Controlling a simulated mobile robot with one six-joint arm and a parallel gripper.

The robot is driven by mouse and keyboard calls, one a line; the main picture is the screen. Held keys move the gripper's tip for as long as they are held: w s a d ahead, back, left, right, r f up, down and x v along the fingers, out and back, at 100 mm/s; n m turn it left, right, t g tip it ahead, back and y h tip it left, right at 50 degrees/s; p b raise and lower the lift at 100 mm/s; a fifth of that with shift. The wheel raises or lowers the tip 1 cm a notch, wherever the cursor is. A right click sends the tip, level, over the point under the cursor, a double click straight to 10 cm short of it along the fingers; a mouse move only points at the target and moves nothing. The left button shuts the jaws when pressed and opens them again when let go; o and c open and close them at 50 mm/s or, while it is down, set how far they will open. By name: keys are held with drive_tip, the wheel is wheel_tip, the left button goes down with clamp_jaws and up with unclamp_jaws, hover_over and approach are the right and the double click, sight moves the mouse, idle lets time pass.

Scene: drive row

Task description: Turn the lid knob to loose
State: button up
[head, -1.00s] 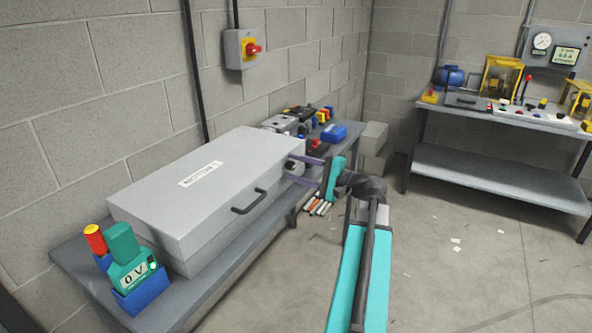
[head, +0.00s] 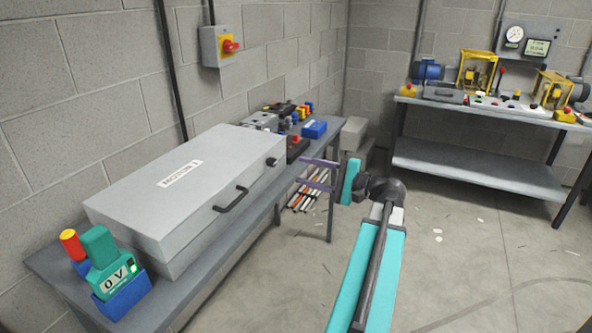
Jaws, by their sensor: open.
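The large grey box (head: 190,200) labelled MOTOR 1 lies on the left bench with its lid down. A small dark lid knob (head: 271,162) sits on its front face near the right end, right of the black handle (head: 231,200). The knob's turn position is too small to read. My gripper (head: 301,171) is to the right of the knob, its two purple fingers spread and pointing left towards it. The fingers are empty and appear apart from the knob, with a small gap in the picture.
A green 0 V meter (head: 103,258) in a blue holder and a red-yellow cylinder (head: 73,245) stand at the bench's near end. A red-yellow wall switch (head: 229,46) hangs above. Open floor lies right.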

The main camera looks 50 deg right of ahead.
drive_tip(key=shift+v, duration=1.9)
drive_tip(key=shift+s, duration=0.1)
